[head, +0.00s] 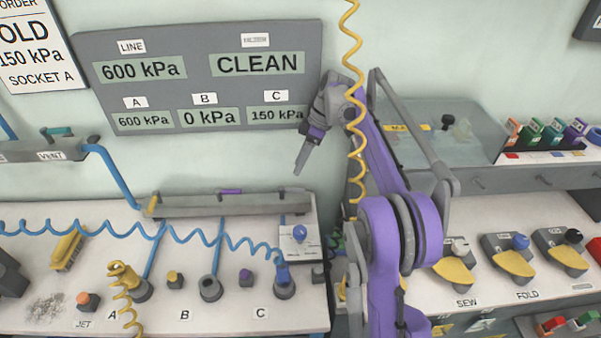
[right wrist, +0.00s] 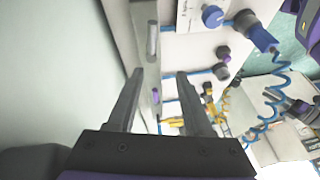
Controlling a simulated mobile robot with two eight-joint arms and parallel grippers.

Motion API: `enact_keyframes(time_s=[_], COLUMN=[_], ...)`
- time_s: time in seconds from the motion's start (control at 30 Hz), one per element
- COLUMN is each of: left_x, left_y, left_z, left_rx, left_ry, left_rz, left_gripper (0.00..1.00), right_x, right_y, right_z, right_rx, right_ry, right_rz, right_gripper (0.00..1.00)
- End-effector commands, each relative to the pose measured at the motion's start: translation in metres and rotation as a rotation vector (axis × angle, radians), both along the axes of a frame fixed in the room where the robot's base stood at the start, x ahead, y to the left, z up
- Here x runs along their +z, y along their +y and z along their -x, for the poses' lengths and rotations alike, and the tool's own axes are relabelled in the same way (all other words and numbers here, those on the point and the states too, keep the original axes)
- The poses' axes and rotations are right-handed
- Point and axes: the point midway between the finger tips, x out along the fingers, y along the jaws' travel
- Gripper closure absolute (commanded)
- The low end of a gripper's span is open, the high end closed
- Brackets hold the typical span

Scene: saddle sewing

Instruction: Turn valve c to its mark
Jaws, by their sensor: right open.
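A blue knob (head: 300,231) sits on a white plate in the line above the label C; no letter on the knob is legible, so I cannot tell for sure that it is valve c. The same knob shows at the top of the right wrist view (right wrist: 212,16). Below it, a blue coiled hose ends in a plug (head: 282,273) in socket C. My right gripper (head: 299,168) is open and empty, pointing down above the bench's back right part, apart from the knob. In the right wrist view its fingers (right wrist: 158,75) hang over the manifold. My left gripper is out of view.
A grey manifold (head: 190,208) with a purple handle (head: 230,191) runs along the back. Yellow (head: 174,278) and purple (head: 246,276) knobs stand beside the sockets. A yellow coiled hose (head: 357,150) hangs in front of my right arm. The wall panel (head: 196,97) reads C 150 kPa.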

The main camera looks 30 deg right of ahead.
Motion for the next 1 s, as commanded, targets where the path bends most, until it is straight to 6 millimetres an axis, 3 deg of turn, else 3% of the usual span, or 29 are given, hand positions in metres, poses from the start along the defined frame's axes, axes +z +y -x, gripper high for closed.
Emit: enact_keyframes(time_s=[0.13,0.4,0.7,1.0], left_x=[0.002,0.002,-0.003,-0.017], left_y=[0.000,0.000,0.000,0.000], left_z=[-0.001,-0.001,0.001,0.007], left_rx=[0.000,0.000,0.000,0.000], left_ry=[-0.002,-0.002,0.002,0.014], left_rz=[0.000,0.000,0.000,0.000], left_gripper=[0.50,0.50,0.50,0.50], right_x=[0.013,0.014,0.018,0.019], right_y=[0.000,0.000,0.006,0.027], right_z=[0.000,0.000,0.012,0.070], right_rx=[0.000,0.000,-0.024,-0.112], right_ry=[0.000,0.000,-0.061,-0.318], right_rz=[0.000,0.000,0.042,0.214], right_gripper=[0.49,0.49,1.00,1.00])
